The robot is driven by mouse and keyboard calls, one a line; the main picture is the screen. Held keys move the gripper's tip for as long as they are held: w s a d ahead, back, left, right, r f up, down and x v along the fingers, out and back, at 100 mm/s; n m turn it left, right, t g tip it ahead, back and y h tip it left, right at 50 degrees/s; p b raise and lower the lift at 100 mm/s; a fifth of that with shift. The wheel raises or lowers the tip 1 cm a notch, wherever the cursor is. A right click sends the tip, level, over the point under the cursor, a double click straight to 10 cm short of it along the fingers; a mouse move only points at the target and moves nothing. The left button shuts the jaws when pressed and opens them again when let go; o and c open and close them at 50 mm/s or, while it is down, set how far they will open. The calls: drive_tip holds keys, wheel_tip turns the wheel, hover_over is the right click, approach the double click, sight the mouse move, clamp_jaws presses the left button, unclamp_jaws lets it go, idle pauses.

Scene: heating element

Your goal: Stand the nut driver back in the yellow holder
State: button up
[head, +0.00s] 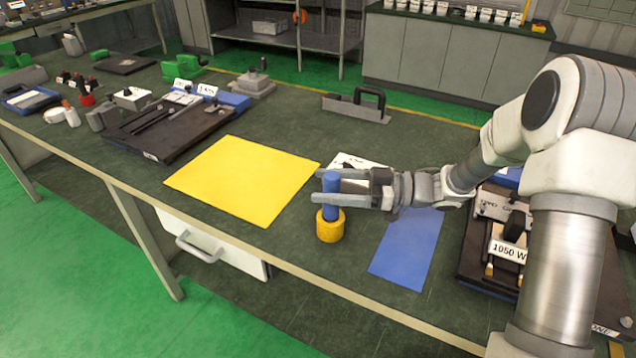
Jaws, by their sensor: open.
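The nut driver's blue handle (331,208) stands upright in the yellow holder (330,231), near the front edge of the dark green table. Its lower end is hidden inside the holder. My gripper (326,187) reaches in from the right with its fingers level, one on either side of the blue handle. The jaws are open around the handle; whether a finger touches it I cannot tell.
A yellow sheet (243,180) lies left of the holder and a blue sheet (408,250) lies right. A white labelled card (358,162) is partly behind my gripper. A dark board with devices (168,130) is at left; a 1050 W unit (508,250) is at right.

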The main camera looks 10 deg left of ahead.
drive_tip(key=d+p, duration=0.1)
drive_tip(key=d, duration=1.4)
drive_tip(key=shift+w+d, duration=0.15)
drive_tip(key=shift+w, duration=0.3)
drive_tip(key=shift+w+r, duration=0.1)
drive_tip(key=shift+r, duration=0.05)
